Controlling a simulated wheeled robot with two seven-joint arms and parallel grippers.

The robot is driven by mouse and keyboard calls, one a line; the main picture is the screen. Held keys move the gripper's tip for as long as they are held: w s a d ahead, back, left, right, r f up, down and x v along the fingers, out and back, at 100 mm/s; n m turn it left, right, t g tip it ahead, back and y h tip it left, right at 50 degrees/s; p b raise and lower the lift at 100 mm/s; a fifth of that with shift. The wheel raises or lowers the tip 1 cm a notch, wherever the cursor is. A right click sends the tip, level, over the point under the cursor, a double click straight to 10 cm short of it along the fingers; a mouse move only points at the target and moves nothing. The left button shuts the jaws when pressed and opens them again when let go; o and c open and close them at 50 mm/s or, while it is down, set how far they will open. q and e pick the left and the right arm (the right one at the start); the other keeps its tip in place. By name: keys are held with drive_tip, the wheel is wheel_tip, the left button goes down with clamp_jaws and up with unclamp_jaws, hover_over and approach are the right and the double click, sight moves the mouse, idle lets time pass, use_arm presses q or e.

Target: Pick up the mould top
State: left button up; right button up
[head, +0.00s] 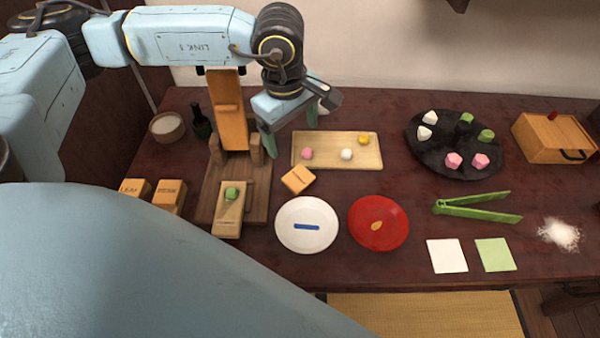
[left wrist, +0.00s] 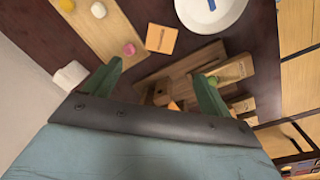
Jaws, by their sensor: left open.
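A small square light-wood block (head: 298,180), which looks like the mould top, lies on the dark table just right of the wooden press; it also shows in the left wrist view (left wrist: 161,39). The mould base (head: 229,222) holds a green ball (head: 231,193) and lies on the press's board. My left gripper (head: 289,135) is open and empty, above the table behind the block and beside the upright orange lever (head: 229,115). In the left wrist view its fingers (left wrist: 157,70) stand apart, with the block beyond them. My right gripper is not in view.
A wooden tray (head: 325,160) with several sweets lies behind the block. A white plate (head: 293,240) with a blue strip and a red plate (head: 379,238) are in front. Green tongs (head: 470,212) and a dark round tray (head: 430,160) are further right. A bottle (head: 200,125) stands left.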

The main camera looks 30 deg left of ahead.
use_arm(q)
wheel_tip(320, 180, down, 2)
drive_tip(key=b, duration=0.3)
hover_over(298, 177)
drive_tip(key=f, duration=0.4)
drive_tip(key=s+f, duration=0.1)
drive_tip(key=f, duration=0.1)
drive_tip(key=shift+f, duration=0.35)
drive_tip(key=f, duration=0.4)
drive_tip(key=f+b, duration=0.1)
drive_tip(key=f, duration=0.1)
drive_tip(key=shift+w+f, duration=0.2)
drive_tip(key=shift+w, duration=0.2)
drive_tip(key=c, duration=1.1)
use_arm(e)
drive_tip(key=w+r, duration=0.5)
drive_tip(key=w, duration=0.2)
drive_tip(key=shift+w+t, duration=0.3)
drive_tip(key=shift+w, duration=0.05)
